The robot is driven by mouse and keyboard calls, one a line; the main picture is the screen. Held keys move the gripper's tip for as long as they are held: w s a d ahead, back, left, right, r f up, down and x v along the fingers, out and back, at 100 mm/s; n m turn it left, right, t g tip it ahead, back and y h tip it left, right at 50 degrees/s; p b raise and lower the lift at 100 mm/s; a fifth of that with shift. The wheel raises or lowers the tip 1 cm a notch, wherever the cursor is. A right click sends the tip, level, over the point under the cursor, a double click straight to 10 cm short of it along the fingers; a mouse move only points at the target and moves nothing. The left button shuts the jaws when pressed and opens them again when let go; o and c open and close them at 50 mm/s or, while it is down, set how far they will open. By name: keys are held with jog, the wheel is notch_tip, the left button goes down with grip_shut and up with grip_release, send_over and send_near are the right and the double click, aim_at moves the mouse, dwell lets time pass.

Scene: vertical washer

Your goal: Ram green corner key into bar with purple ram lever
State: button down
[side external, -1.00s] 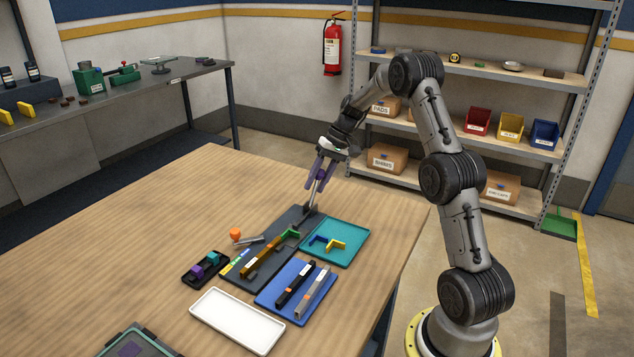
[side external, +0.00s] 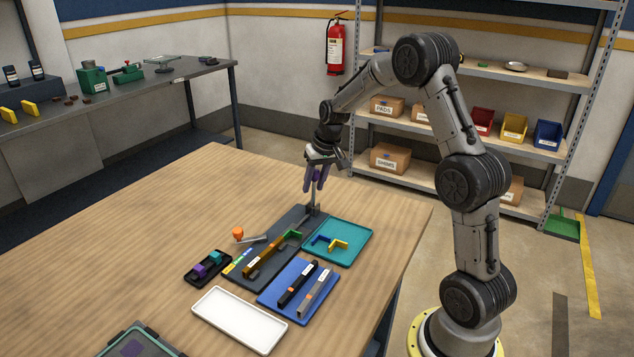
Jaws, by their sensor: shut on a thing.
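The green corner key (side external: 292,235) lies on the dark fixture plate, at the far end of the golden-brown bar (side external: 262,258). The key and bar look in line, but I cannot tell how far the key sits in the bar. The ram lever (side external: 313,198) rises from the far end of the fixture as a thin metal rod, close to upright. My gripper (side external: 314,186) is above the fixture, pointing down, shut on the lever's top. Purple shows there; the fingers partly hide the grip.
A teal tray (side external: 357,229) holds blue and yellow corner keys. A blue tray (side external: 267,302) holds a black and a grey bar. A white tray (side external: 240,318) is empty. An orange knob (side external: 238,233) and a small black tray (side external: 190,279) stand left of the fixture (side external: 284,223).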

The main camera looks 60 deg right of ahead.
jog(key=shift+w+a+n+h, duration=0.1)
jog(key=shift+a+n+h, duration=0.1)
jog(key=shift+a+h, duration=0.65)
jog(key=shift+a+n+h, duration=0.2)
jog(key=shift+a+h, duration=0.3)
jog(key=shift+h, duration=0.55)
jog(key=shift+a+f+h, duration=0.25)
jog(key=shift+a+h, duration=0.5)
jog(key=shift+h, duration=0.45)
jog(key=shift+a+f+h, duration=0.2)
jog(key=shift+a+h, duration=0.05)
jog(key=shift+h, duration=0.25)
jog(key=shift+a+f+n, duration=0.15)
jog(key=shift+n, duration=0.15)
jog(key=c, duration=0.6)
grip_release()
jog(key=shift+r, duration=0.3)
jog(key=v, duration=1.3)
jog(key=shift+s+a, duration=0.3)
jog(key=shift+a, duration=0.05)
